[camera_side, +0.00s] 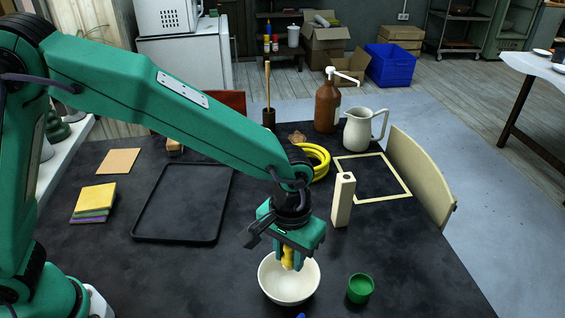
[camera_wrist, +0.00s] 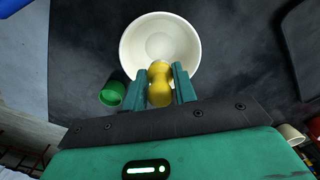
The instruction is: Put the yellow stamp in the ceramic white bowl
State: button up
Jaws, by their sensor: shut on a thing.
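The yellow stamp (camera_side: 288,258) is held between the fingers of my gripper (camera_side: 287,262), which is shut on it. In the wrist view the stamp (camera_wrist: 159,84) shows as a rounded yellow shape between the two green fingers (camera_wrist: 159,88). The ceramic white bowl (camera_side: 289,296) stands on the dark table, and the stamp overlaps its far part in the side view. In the wrist view the bowl (camera_wrist: 133,45) lies just past the fingertips, its inside looking empty. I cannot tell exactly how high the stamp is above the bowl.
A green cup (camera_side: 360,289) stands close to the right of the bowl. A cream block (camera_side: 343,200) stands upright behind it. A black tray (camera_side: 184,238), yellow rings (camera_side: 319,160), a brown bottle (camera_side: 327,105) and a white pitcher (camera_side: 358,131) are farther back.

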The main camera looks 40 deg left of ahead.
aim_at(290, 261)
jog(key=shift+f, duration=2.5)
jog(key=o, duration=1)
jog(key=shift+r, duration=0.2)
jog(key=shift+r, duration=3.35)
